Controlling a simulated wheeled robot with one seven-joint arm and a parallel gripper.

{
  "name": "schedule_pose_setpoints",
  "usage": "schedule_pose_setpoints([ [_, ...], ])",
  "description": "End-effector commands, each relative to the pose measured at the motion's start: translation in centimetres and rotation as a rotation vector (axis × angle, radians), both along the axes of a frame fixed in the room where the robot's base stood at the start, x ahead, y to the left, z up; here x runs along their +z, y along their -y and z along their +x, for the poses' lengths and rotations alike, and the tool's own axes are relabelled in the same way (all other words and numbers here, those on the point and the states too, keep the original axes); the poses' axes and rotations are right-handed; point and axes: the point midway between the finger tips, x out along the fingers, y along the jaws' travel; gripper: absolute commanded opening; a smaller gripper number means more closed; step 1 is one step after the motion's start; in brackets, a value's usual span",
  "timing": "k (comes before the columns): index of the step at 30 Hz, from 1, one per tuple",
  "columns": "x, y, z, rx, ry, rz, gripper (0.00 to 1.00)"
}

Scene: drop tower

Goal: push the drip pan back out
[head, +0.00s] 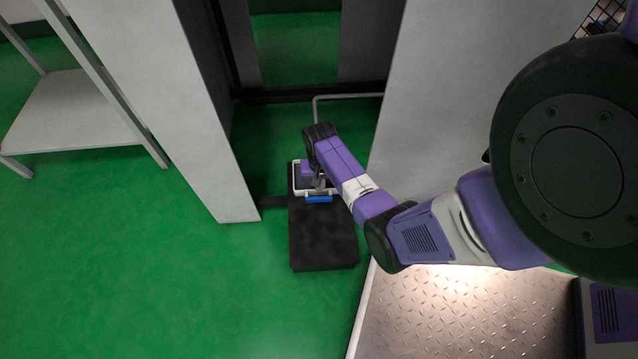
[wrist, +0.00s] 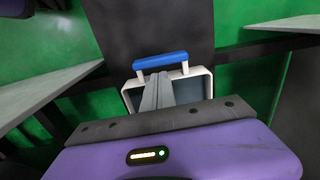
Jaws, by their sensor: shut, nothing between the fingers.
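The drip pan (head: 295,181) is a shallow tray with a white rim and a blue handle (head: 319,199) on its near side. It sits low in the gap between two pale upright panels. The wrist view shows the pan (wrist: 207,86) with its grey inside and its blue handle (wrist: 160,61) on white posts. My gripper (head: 319,184) is over the pan, close to the handle side. In the wrist view the fingers (wrist: 160,77) are together, with nothing between them, in front of the handle-side wall. I cannot tell whether they touch it. My gripper body hides part of the pan.
The pale panels (head: 215,150) flank the gap closely. A metal tread plate (head: 455,315) lies at right. Open floor is at left.

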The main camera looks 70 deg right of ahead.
Motion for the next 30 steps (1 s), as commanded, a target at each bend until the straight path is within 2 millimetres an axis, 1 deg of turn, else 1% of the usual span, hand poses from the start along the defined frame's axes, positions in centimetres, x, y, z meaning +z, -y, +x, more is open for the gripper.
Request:
schedule_pose_setpoints([
  [1, -1.2, 0.0, 0.0, -0.001, 0.0, 0.001, 0.0],
  [6, -2.6, 0.1, 0.0, -0.001, 0.0, -0.001, 0.0],
  [11, -3.0, 0.0, 0.0, 0.0, 0.0, -0.001, 0.0],
  [21, -2.9, -0.1, 0.0, 0.0, 0.0, -0.001, 0.0],
  [23, -2.8, -0.5, -0.2, 0.001, 0.0, 0.0, 0.0],
  [25, -2.6, -1.3, -0.5, 0.002, -0.001, 0.002, 0.0],
  [30, -2.3, -4.0, -1.6, 0.003, -0.001, 0.003, 0.0],
])
